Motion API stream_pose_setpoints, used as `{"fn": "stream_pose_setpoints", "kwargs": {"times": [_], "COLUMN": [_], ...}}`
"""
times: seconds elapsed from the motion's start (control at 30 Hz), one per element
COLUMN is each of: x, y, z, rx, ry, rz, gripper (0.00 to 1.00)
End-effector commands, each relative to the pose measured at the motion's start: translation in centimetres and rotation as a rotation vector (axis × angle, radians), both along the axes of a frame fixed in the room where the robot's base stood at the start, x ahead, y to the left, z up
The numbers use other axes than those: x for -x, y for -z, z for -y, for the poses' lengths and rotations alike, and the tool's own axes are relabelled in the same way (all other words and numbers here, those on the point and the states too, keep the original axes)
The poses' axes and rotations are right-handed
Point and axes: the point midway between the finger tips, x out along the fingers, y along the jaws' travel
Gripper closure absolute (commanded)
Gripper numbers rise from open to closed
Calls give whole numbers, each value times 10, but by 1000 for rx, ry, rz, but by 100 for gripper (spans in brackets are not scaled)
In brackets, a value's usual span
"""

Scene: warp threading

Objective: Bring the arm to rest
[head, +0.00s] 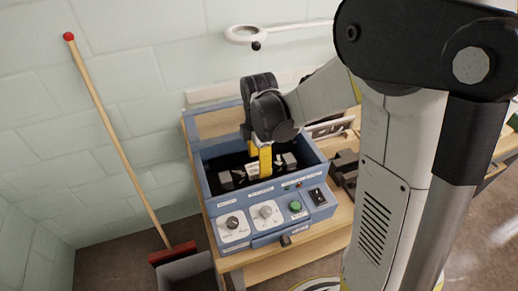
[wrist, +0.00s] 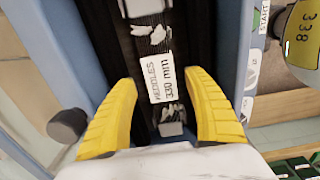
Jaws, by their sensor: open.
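My gripper (wrist: 165,115) is open, its two yellow fingers spread above a black strip inside the blue machine. In the wrist view a white label reading "HEDDLES 330 mm" (wrist: 162,78) lies on the strip between and beyond the fingers, with nothing held. In the head view my gripper (head: 259,160) points down over the open blue machine (head: 264,228), and my arm reaches in from the right. Part of the machine's inside is hidden behind the gripper.
The machine's front panel has knobs, a green button (head: 295,206) and a black switch (head: 317,196). It stands on a wooden bench (head: 338,226). A red broom (head: 172,253) leans on the tiled wall at left, near a grey bin (head: 186,272).

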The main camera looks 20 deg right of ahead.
Motion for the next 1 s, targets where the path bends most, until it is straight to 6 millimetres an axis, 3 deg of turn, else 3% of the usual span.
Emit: {"fn": "stream_pose_setpoints", "kwargs": {"times": [0.2, 0.4, 0.73, 0.87, 1.0], "x": [1, 0, 4, 22, 54], "y": [-51, -83, -95, -103, -111], "z": [0, 0, 0, 0, 0], "rx": [0, 0, 0, -9, -63], "ry": [0, 0, 37, 218, 558], "rz": [0, -1, 14, 87, 218], "gripper": [40, 40, 40, 40, 40]}}
